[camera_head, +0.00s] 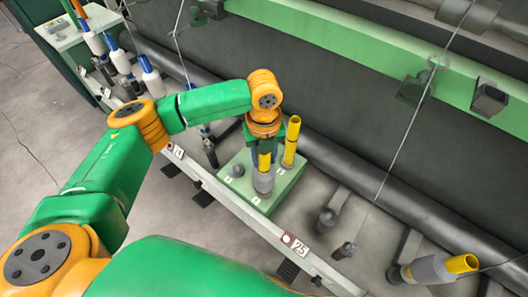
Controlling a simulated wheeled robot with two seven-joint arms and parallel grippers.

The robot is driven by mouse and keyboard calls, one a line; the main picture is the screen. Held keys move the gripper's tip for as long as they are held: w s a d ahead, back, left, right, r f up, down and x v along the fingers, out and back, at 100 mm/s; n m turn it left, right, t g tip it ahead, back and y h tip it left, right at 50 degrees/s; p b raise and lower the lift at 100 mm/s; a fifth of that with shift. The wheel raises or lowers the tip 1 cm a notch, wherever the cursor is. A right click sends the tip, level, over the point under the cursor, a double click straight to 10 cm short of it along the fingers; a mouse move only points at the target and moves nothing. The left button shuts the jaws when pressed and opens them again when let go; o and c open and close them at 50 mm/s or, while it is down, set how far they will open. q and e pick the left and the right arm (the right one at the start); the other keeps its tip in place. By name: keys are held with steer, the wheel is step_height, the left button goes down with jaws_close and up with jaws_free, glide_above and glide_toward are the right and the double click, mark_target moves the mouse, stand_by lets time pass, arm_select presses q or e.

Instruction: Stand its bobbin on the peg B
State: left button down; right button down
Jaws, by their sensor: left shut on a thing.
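My left gripper (266,146) reaches down from above and is shut on a bobbin (264,183). This bobbin has a yellow tube and a grey wound lower part, and it looks upright. It is over the front of a light green block (258,205) with small white labels, too small to read surely. Whether it touches the block or sits around a peg I cannot tell. A bare grey peg (237,170) shows on the block's left. A second yellow bobbin (291,143) stands at the block's back right. My right gripper is out of view.
A rail with numbered plates (295,244) runs along the front of the machine. A grey and yellow bobbin (440,267) lies tilted at the lower right. White and blue bobbins (151,78) stand at the upper left. Thin threads hang across the view.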

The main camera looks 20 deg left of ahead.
arm_select(q)
steer(key=shift+f, duration=0.5)
stand_by(0.3)
steer(key=shift+c, duration=2.2)
jaws_free()
step_height(320, 180, up, 7)
steer(key=shift+r, duration=0.1)
